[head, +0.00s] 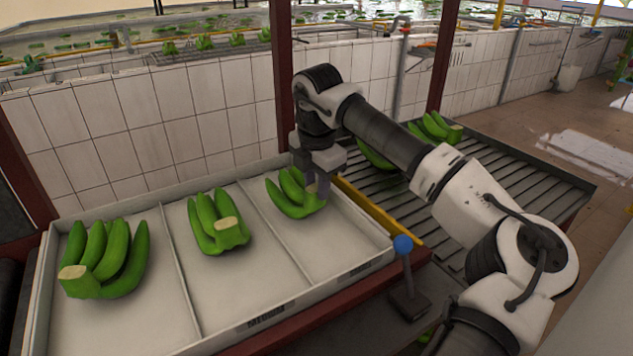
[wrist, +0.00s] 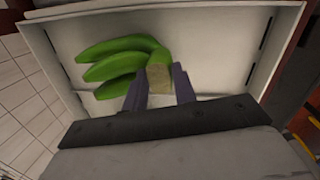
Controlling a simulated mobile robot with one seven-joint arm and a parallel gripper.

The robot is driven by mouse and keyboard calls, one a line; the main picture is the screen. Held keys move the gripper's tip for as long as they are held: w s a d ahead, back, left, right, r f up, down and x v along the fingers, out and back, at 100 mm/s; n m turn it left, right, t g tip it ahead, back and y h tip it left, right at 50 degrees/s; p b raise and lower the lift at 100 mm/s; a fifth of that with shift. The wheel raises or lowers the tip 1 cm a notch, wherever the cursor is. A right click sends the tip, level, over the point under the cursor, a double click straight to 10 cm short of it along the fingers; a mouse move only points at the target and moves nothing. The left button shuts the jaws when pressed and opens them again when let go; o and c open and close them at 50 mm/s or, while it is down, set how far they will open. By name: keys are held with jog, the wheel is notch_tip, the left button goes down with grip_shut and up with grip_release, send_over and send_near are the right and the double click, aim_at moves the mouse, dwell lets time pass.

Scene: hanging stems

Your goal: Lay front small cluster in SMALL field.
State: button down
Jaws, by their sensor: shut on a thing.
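My gripper (head: 319,188) points down over the right compartment of the white tray (head: 180,290). It is shut on a small green banana cluster (head: 291,203), gripping it at the cut crown. In the wrist view the gripper's purple fingers (wrist: 160,84) stand on both sides of the pale crown, and the cluster's fingers (wrist: 115,62) spread left. The cluster is low in the right compartment, at or just above its floor; I cannot tell if it touches.
The left compartment holds a larger banana cluster (head: 105,260) and the middle one holds another cluster (head: 217,222). A roller conveyor (head: 500,190) on the right carries more bananas (head: 436,127), partly behind my arm. A blue-knobbed lever (head: 403,244) stands near the tray's right corner. A tiled wall (head: 190,120) rises behind.

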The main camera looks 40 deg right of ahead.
jog(key=shift+f+b, duration=0.45)
dwell(0.3)
jog(key=c, duration=1)
grip_release()
jog(key=shift+c, duration=0.2)
notch_tip(320, 180, up, 14)
jog(key=s+a, duration=0.1)
jog(key=s, duration=0.1)
jog(key=shift+b, duration=0.45)
jog(key=shift+f, duration=0.15)
